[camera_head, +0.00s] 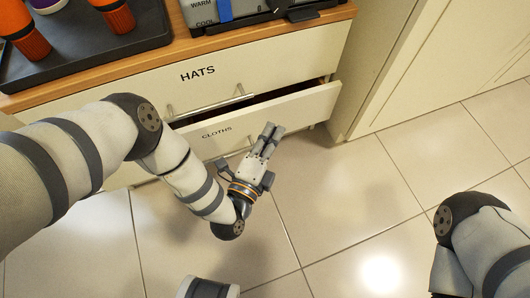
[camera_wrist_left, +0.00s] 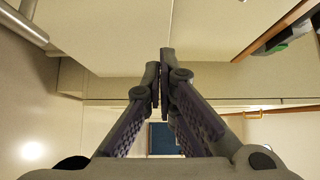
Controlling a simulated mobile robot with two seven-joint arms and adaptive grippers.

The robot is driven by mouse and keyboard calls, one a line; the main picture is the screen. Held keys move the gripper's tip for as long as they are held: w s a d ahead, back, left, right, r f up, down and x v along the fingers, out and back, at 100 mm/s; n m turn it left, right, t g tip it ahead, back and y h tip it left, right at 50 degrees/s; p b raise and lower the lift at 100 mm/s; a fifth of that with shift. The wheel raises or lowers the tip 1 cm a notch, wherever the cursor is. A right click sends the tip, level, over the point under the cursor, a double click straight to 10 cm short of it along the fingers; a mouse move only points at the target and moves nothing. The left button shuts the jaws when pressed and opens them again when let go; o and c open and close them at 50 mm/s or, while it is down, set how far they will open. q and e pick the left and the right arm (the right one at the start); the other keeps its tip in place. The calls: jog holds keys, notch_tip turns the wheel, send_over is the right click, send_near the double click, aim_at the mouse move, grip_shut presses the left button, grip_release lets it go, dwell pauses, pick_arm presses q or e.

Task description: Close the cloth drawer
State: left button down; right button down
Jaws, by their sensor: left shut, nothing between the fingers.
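The cream drawer labelled CLOTHS (camera_head: 306,105) sits below the HATS drawer and is partly open. A dark gap shows behind its top edge, towards the right. My left gripper (camera_head: 272,131) is shut and empty, with its fingers pointing at the right half of the CLOTHS front. I cannot tell whether the fingertips touch the front. In the left wrist view the closed fingers (camera_wrist_left: 163,65) meet before a pale panel. My right arm shows at the right of the head view, but its gripper is out of frame.
The HATS drawer (camera_head: 205,75) looks shut and has a metal bar handle (camera_head: 212,107). A dark tray (camera_head: 85,50) with orange items is on the wooden top (camera_head: 255,36). A pale panel (camera_head: 425,75) stands to the right. The tiled floor (camera_head: 340,180) in front is clear.

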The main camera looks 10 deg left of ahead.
aim_at(256, 113)
pick_arm(q)
jog(key=shift+w+a+b, duration=0.4)
jog(key=shift+w+a, duration=0.6)
jog(key=shift+w, duration=0.3)
jog(key=shift+w+a+r+p, duration=0.1)
jog(key=shift+w+a+p, duration=0.3)
jog(key=shift+w+a, duration=0.5)
jog(key=shift+w+a+p, duration=0.35)
jog(key=shift+w+a, duration=0.2)
jog(key=shift+w, duration=0.55)
